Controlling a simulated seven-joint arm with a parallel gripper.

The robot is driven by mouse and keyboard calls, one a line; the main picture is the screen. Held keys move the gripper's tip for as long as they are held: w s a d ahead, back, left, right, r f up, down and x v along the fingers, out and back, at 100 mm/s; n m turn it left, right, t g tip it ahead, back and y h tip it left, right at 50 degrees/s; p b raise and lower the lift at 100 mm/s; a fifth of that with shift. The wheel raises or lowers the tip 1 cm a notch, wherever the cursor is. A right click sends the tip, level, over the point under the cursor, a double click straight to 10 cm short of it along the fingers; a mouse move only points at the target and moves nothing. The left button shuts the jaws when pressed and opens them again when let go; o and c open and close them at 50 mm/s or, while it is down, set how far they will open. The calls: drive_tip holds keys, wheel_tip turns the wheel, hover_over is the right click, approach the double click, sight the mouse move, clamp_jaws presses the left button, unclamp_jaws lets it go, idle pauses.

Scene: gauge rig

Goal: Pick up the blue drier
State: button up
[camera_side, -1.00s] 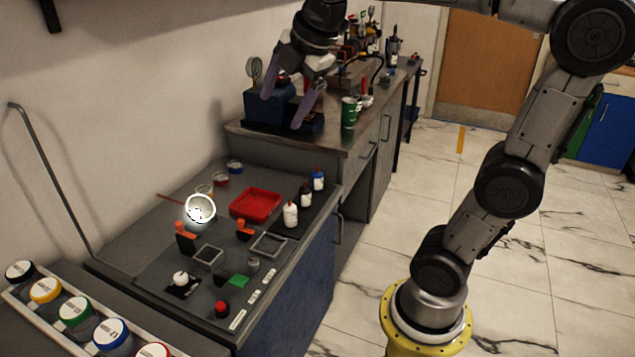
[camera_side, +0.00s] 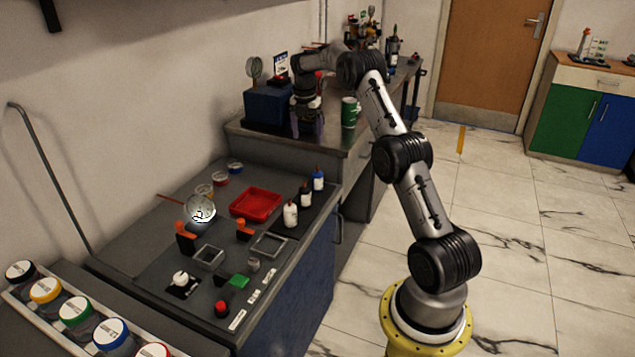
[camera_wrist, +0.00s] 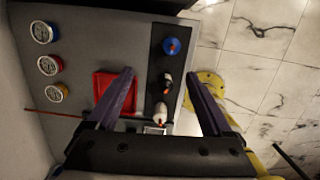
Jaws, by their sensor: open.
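A small blue bottle with a red tip (camera_side: 318,180) stands at the back right of the lower bench, beyond a black bottle (camera_side: 306,194) and a white bottle (camera_side: 290,214). I take it as the blue drier, though no label is readable. It also shows in the wrist view (camera_wrist: 171,46), seen from above, upright. My gripper (camera_side: 307,132) points down and is high and apart from it. In the wrist view my gripper's purple fingers (camera_wrist: 158,76) are spread wide, with nothing held; the black bottle (camera_wrist: 166,82) lies in the picture between them.
A red tray (camera_side: 256,204) sits left of the bottles. A blue box (camera_side: 268,104) and green can (camera_side: 349,112) stand on the higher bench. A round gauge (camera_side: 200,208) stands at the front left.

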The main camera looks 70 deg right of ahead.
wheel_tip(320, 180, down, 2)
drive_tip(key=s+d+f, duration=0.1)
drive_tip(key=s+d, duration=0.1)
hover_over(317, 173)
wheel_tip(317, 173, down, 6)
drive_tip(key=shift+w+a+f, duration=0.1)
drive_tip(key=shift+w+f, duration=0.05)
drive_tip(key=shift+f, duration=0.05)
drive_tip(key=shift+d+f, duration=0.2)
drive_tip(key=shift+f, duration=1.35)
drive_tip(key=shift+d+f, duration=0.15)
drive_tip(key=shift+f, duration=1.4)
clamp_jaws()
